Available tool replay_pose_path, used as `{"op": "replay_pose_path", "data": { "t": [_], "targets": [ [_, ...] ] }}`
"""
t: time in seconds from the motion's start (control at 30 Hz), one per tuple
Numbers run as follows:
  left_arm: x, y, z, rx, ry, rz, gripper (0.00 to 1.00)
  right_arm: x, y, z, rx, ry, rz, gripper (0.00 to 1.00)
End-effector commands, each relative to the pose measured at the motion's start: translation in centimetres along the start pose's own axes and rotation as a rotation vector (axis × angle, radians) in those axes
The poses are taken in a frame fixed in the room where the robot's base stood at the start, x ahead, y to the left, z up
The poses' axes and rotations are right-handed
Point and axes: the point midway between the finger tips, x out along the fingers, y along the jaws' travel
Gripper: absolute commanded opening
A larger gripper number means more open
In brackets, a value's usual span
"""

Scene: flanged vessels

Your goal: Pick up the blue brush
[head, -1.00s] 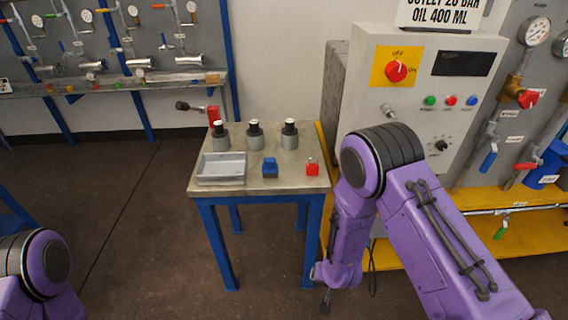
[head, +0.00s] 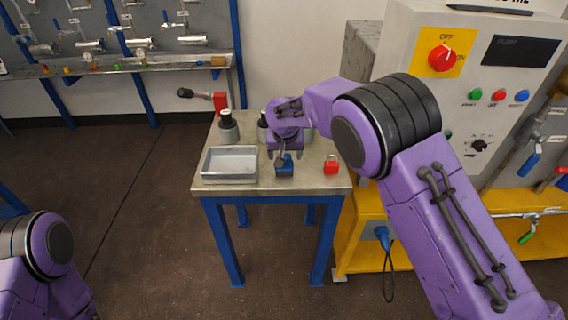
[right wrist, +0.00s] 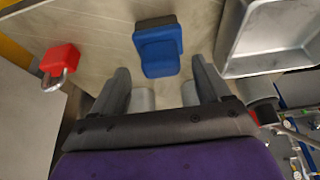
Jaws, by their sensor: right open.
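The blue brush (head: 284,169) sits on the small metal-topped table (head: 262,188), between the grey tray and the red padlock. In the right wrist view the blue brush (right wrist: 158,50) lies just beyond my fingertips, roughly centred between them. My right gripper (head: 285,153) is over the table, beside the brush in the head view, and hides part of what is behind it. In the right wrist view the right gripper (right wrist: 162,85) is open with nothing between its fingers. My left arm shows at the lower left of the head view, but its gripper is not in view.
A grey tray (head: 230,178) stands left of the brush and a red padlock (head: 331,165) right of it. Grey vessels (head: 228,127) stand along the back, partly hidden by my arm. A control cabinet (head: 480,60) rises behind on the right.

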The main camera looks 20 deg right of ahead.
Motion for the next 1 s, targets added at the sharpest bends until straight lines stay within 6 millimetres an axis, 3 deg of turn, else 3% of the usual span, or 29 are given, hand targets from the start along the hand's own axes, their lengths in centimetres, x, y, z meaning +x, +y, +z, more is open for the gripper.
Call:
{"op": "replay_pose_path", "data": {
  "t": [0.13, 0.37, 0.4, 0.57, 0.87, 1.0],
  "targets": [
    [-0.5, -0.1, -0.2, 0.0, 0.0, 0.0, 0.43, 2.0, -0.1, 0.0, -0.001, 0.0, 0.0, 0.77],
    [-0.4, -0.1, -0.2, 0.0, 0.0, 0.0, 0.43, 2.4, -0.2, 0.0, -0.003, 0.002, -0.002, 0.77],
    [-0.4, -0.1, -0.2, 0.0, 0.0, 0.0, 0.43, 2.4, -0.2, 0.0, -0.003, 0.002, -0.002, 0.7],
    [-0.4, -0.1, -0.2, 0.0, 0.0, 0.0, 0.43, 2.4, -0.3, 0.0, -0.003, 0.001, -0.002, 0.19],
    [-0.4, -0.1, -0.1, 0.0, 0.0, 0.0, 0.43, 2.3, -0.3, 0.0, -0.003, 0.002, -0.002, 0.19],
    [0.1, 0.0, 0.1, 0.0, 0.0, 0.0, 0.43, 1.2, -0.3, -0.6, -0.002, 0.005, -0.003, 0.19]
  ]
}}
